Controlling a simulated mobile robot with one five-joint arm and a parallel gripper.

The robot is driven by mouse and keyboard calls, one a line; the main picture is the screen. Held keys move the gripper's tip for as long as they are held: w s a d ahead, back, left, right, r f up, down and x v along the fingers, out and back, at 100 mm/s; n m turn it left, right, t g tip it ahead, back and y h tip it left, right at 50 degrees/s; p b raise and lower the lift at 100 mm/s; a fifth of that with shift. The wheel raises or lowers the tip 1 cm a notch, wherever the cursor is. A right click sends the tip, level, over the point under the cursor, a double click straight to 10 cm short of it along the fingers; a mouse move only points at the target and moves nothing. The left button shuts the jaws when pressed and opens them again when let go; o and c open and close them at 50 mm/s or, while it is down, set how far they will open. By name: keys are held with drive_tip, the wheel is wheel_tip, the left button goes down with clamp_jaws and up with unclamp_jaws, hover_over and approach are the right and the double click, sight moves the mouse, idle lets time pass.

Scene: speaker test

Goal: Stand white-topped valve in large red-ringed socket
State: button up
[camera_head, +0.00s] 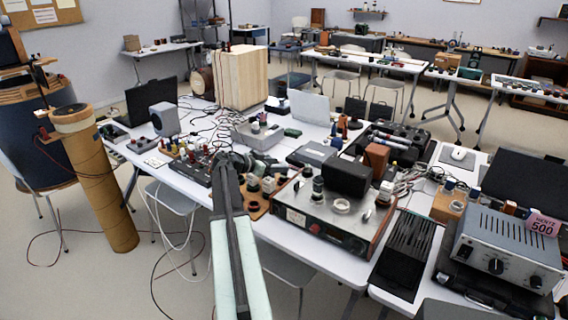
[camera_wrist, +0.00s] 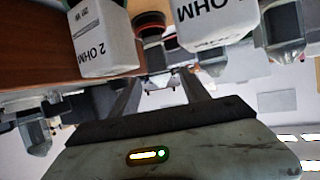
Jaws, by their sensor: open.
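My gripper (camera_head: 233,162) reaches over the near edge of the table, beside a brown wooden board (camera_head: 252,212). In the wrist view its two fingers (camera_wrist: 160,88) are apart, with nothing seen between them. A dark round part with a red ring (camera_wrist: 150,30) shows past the fingers, between two white blocks marked 2 OHM; I cannot tell whether it is the large socket. Small dark round parts stand on the board. An upright dark piece with a pale top (camera_head: 317,184) stands on the metal-fronted device; I cannot tell whether it is the white-topped valve.
The white blocks, one left (camera_wrist: 105,40) and one right (camera_wrist: 215,22), crowd the fingers. The metal-fronted device (camera_head: 312,226) stands right of the board. Cables and instruments fill the table. A tall cardboard tube (camera_head: 103,185) stands at left. Open floor shows at lower left.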

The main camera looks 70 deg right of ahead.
drive_tip(key=p+v, duration=0.2)
drive_tip(key=v, duration=0.6)
drive_tip(key=shift+a, duration=0.15)
drive_tip(key=shift+w, duration=0.1)
drive_tip(key=w+a+f+n+t+y, duration=0.2)
drive_tip(key=w+a+f+n, duration=0.35)
drive_tip(key=a, duration=0.75)
drive_tip(key=w+a+f+n+t+y, duration=0.1)
drive_tip(key=w+a+f+n+t, duration=0.15)
drive_tip(key=w+a, duration=0.8)
drive_tip(key=w+a+f+n+t+y, duration=0.2)
drive_tip(key=w+a+f+n, duration=0.25)
drive_tip(key=a, duration=0.95)
drive_tip(key=a+f+n+y, duration=0.2)
drive_tip(key=a+n+y, duration=0.4)
drive_tip(key=a, duration=2.6)
drive_tip(key=n, duration=0.6)
drive_tip(key=shift+a+t, duration=0.15)
drive_tip(key=shift+t, duration=0.2)
